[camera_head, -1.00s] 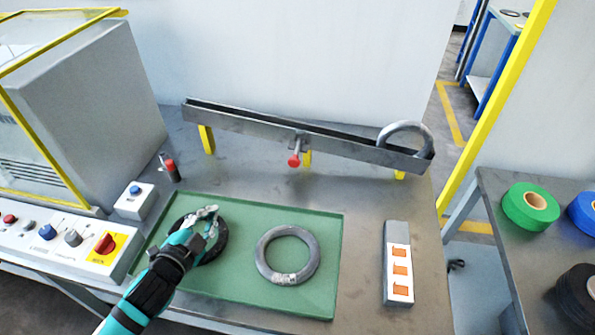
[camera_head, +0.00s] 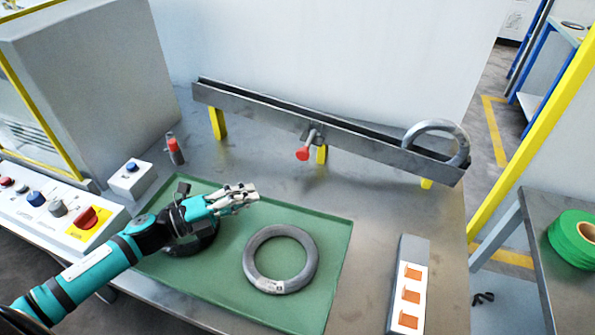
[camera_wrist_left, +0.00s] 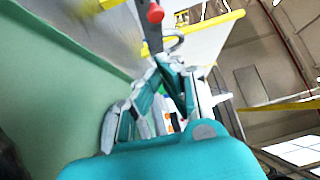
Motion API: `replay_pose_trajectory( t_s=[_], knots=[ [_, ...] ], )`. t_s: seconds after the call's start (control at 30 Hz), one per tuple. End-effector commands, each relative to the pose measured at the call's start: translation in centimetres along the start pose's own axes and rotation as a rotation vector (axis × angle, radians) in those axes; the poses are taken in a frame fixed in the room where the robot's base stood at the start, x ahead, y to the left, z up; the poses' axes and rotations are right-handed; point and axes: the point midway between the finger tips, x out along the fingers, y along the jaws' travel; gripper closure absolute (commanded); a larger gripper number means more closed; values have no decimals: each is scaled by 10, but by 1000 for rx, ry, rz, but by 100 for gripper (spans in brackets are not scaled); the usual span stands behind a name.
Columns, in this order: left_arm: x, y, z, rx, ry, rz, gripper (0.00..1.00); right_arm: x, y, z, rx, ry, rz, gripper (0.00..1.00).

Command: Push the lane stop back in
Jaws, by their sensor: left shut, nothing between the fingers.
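The lane stop is a metal rod with a red knob (camera_head: 303,154), sticking out of the front of the sloped grey lane (camera_head: 370,140) near its middle. The red knob also shows at the top of the left wrist view (camera_wrist_left: 155,13). A grey coil (camera_head: 461,140) stands upright in the lane's lower right end. My left gripper (camera_head: 252,193) is shut and empty above the green tray, in front of and to the left of the knob, apart from it. My right gripper is not in view.
The green tray (camera_head: 344,240) holds a flat grey coil (camera_head: 307,262) and a dark coil (camera_head: 206,240) partly hidden under my left arm. A red-capped object (camera_head: 174,150) stands at left. Bare table lies between tray and lane.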

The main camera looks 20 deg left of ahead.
Motion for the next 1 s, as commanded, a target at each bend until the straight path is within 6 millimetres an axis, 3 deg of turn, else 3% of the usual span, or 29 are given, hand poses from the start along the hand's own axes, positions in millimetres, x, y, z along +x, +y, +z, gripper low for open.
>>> replay_pose_trajectory(
  t_s=[0.27,0.77,1.0],
  knots=[
    [8,-2,0,-1,-1,-4,100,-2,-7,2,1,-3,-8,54],
    [105,-5,0,-2,0,-5,100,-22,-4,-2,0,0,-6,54],
    [125,-2,24,-1,-2,-2,100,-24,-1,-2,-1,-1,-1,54]
  ],
)
